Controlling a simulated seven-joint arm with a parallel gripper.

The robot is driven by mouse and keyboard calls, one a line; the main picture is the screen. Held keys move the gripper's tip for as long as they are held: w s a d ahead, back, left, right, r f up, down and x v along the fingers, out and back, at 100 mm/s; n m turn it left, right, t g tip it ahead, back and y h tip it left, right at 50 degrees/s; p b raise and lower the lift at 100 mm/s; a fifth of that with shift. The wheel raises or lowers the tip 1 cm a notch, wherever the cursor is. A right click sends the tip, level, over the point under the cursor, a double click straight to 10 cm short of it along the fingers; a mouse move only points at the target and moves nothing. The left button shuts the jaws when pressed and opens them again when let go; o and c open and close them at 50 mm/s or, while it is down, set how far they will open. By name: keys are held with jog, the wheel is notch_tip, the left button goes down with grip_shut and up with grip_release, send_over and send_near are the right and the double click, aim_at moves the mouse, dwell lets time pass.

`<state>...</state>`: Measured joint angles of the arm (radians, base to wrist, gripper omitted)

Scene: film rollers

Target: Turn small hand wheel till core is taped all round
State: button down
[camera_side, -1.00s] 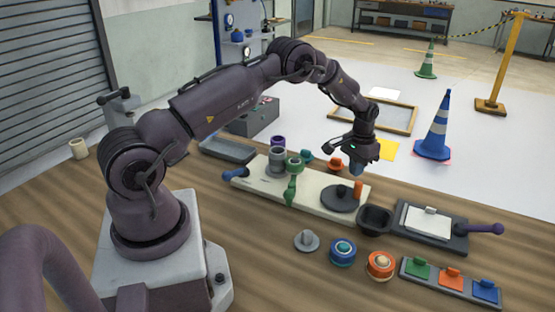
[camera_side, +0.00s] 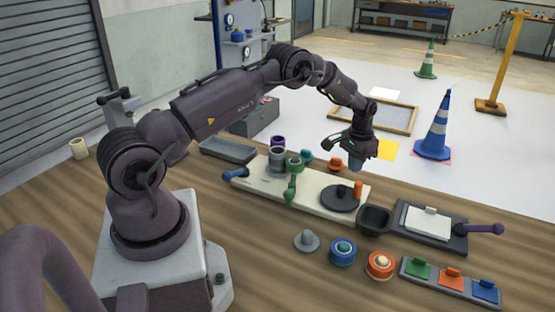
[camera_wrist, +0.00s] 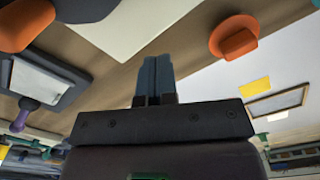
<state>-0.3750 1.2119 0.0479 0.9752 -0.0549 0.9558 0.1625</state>
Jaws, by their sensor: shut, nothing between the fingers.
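The small hand wheel (camera_side: 340,198) is a dark disc with an upright orange knob (camera_side: 358,189), on the right end of a cream board (camera_side: 318,201). A grey cylinder (camera_side: 277,160), which may be the core, stands near the board's far left edge. A green roll (camera_side: 295,165) is beside it, with a green handle-like part (camera_side: 290,188) in front. I cannot tell how much tape is on the core. My gripper (camera_side: 356,166) is above the wheel end of the board, apart from the knob. Its fingers (camera_wrist: 155,78) are shut and empty in the wrist view.
A black bowl (camera_side: 374,219) and a clipboard-like plate (camera_side: 428,222) with a purple handle lie right of the board. An orange capped piece (camera_side: 336,164) stands behind it. Blue (camera_side: 343,253) and orange (camera_side: 380,265) rolls stand in front. Bare table lies at front left.

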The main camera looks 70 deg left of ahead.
jog(key=shift+w+a, duration=0.25)
jog(key=shift+a, duration=0.55)
jog(key=c, duration=1.8)
grip_release()
jog(key=o, duration=1.7)
jog(key=shift+r, duration=0.1)
notch_tip(320, 180, up, 7)
jog(key=shift+f, duration=0.1)
